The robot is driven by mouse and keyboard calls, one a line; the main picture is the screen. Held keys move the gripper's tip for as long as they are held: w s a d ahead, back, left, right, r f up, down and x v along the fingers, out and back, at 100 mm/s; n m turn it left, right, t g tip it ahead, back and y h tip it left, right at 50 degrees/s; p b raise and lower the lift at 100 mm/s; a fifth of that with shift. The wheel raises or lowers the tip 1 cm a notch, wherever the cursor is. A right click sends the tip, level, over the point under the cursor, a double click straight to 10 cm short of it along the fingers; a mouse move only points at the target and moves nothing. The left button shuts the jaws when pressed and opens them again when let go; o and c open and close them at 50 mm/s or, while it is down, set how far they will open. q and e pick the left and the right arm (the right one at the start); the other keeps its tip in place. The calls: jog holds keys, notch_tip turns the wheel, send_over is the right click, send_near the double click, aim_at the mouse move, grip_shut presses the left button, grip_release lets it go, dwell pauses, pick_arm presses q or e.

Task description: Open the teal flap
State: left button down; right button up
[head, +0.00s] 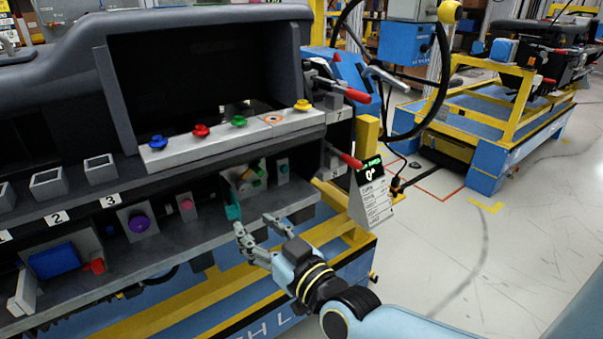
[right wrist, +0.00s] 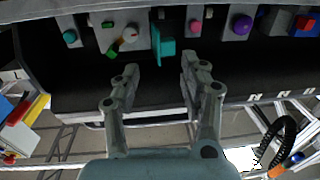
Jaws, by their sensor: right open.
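The teal flap (head: 233,211) sits low on the dashboard's lower shelf, left of a grey panel with colored parts. In the right wrist view the teal flap (right wrist: 165,46) stands upright, just beyond my fingertips and roughly between them. My right gripper (head: 254,227) is open and empty in front of the shelf, with one finger close to the flap in the head view. The right wrist view shows both fingers (right wrist: 160,64) spread apart. Whether a finger touches the flap, I cannot tell. My left gripper is not in view.
A purple knob (head: 139,223) and a pink button (head: 187,204) are left of the flap. A panel with green and yellow parts (head: 250,179) is right of it. Red-handled levers (head: 346,159) stick out at the dashboard's right end.

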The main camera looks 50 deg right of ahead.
jog(key=s+f+g+y+b, duration=0.1)
jog(key=s+f, duration=0.4)
jog(key=f, duration=0.7)
jog(key=s+a+f+n+g+b, duration=0.1)
jog(key=s+f+g+b, duration=0.2)
jog(key=f, duration=0.9)
jog(key=shift+s+f+g+y, duration=0.4)
jog(key=shift+s+g, duration=0.7)
jog(key=shift+s, duration=0.3)
jog(key=shift+a+n, duration=0.1)
jog(key=shift+n, duration=0.2)
